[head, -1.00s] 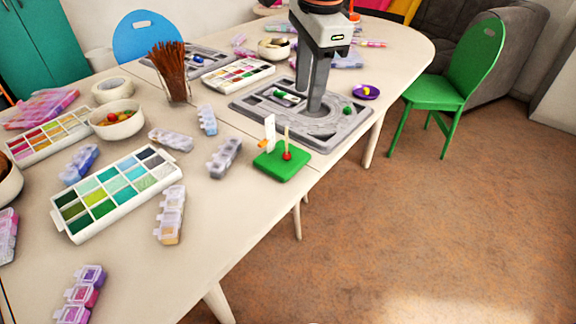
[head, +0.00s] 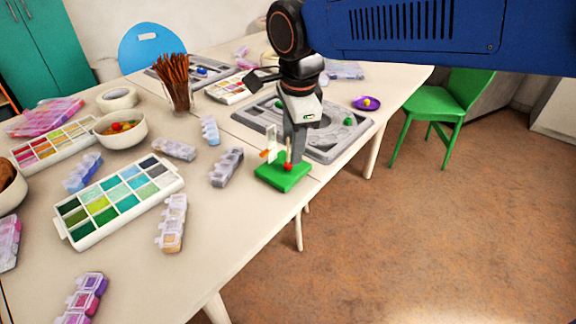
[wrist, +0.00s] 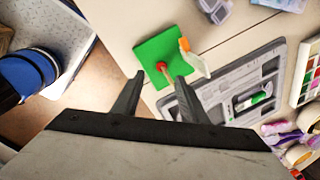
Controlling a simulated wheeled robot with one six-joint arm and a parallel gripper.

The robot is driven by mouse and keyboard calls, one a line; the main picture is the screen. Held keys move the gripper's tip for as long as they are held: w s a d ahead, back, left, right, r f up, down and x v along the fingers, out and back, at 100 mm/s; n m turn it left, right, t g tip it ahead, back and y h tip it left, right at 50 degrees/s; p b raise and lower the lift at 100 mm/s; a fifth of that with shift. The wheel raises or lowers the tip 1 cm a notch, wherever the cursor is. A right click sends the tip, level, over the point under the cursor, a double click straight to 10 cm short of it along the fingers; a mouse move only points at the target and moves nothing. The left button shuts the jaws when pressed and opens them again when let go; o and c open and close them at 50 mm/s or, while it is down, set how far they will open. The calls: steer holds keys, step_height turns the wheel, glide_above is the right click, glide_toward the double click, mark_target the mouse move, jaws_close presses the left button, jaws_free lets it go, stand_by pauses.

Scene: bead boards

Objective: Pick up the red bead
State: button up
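In the head view my gripper (head: 292,140) is just behind the peg. A white card with an orange part (head: 269,145) stands on the board's left side.
A grey bead tray (head: 345,140) lies behind the green board, with a green bead (head: 348,121) on it. A purple dish (head: 366,103) stands at the right edge. Clear plastic bead boxes (head: 226,167) lie to the left.

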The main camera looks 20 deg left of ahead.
mark_target(289, 164)
steer(key=shift+w+a+f, duration=0.15)
steer(key=shift+f, duration=0.75)
steer(key=shift+w+a+f, duration=0.1)
steer(key=shift+a+f, duration=0.05)
steer(key=shift+f, duration=0.8)
steer(key=shift+w+a+f, duration=0.15)
steer(key=shift+f, duration=0.75)
steer(key=shift+c, duration=0.3)
jaws_close()
